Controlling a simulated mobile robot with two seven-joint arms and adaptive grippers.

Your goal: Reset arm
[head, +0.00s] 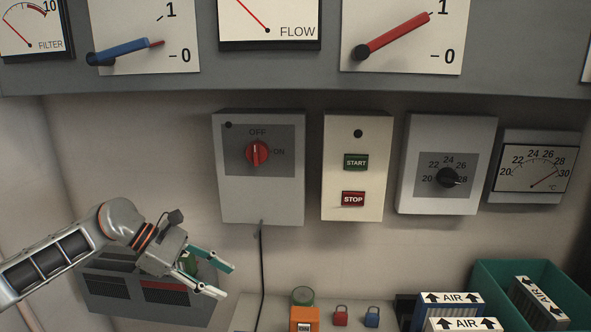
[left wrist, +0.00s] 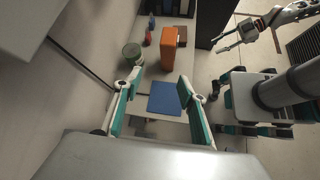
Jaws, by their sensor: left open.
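My left gripper (head: 227,281) is open in the head view, with nothing between its fingers. It hangs in front of the wall at the lower left, below the red-knobbed OFF/ON switch box (head: 258,195). In the left wrist view its two teal-lined fingers (left wrist: 158,92) are spread apart, with a blue flat surface visible beyond them, out of reach of the tips. Another arm of mine with a gripper (left wrist: 222,44) shows small at the upper right of the left wrist view. Its jaw opening is not clear. The right gripper is outside the head view.
A START/STOP box (head: 357,115), a dial box (head: 412,200) and a thermometer (head: 535,170) are on the wall. Below stand an orange object (head: 304,319), red and blue padlocks (head: 340,318), AIR boxes (head: 453,305) and a green crate (head: 490,272). A cable (head: 262,270) hangs right of my left gripper.

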